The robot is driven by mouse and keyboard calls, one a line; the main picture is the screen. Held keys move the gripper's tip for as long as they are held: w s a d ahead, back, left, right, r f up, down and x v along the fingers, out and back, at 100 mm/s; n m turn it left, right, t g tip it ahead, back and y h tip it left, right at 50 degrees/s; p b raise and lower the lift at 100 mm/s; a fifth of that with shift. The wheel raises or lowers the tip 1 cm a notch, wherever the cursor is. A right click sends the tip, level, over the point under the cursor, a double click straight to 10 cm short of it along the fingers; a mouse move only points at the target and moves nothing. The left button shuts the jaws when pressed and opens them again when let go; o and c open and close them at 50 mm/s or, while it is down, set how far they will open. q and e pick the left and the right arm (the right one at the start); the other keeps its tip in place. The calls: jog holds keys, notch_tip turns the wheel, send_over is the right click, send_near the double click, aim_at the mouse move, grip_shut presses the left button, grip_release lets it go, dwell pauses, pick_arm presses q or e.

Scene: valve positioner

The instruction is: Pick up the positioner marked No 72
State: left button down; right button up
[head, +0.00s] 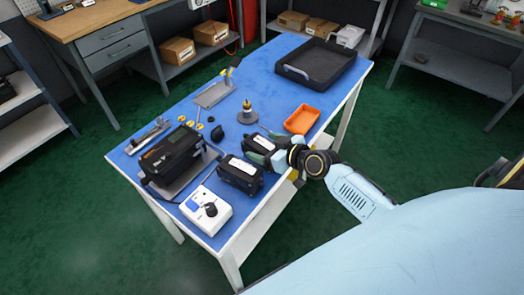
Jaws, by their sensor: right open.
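Two small black boxes with white labels, which look like positioners, are on the blue table in the head view. The nearer black box (238,178) stands clear to the left of my right gripper. The farther black box (257,142) is partly hidden by that gripper. The label print is too small to read, so I cannot tell which is No 72. My right gripper (273,155) is open, at the right side of the farther box. I cannot tell whether its fingers touch the box. My left gripper is out of view.
A larger black device (170,155) stands at the table's left, with a white box with a black knob (206,209) in front. An orange tray (301,119) lies beyond my gripper, and a black tray (318,62) at the far end. Small yellow-topped parts (198,126) lie mid-table.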

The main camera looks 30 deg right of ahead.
jog(key=c, duration=1.5)
jog(key=shift+r, duration=0.1)
jog(key=shift+w+r, duration=0.1)
jog(key=shift+r, duration=0.05)
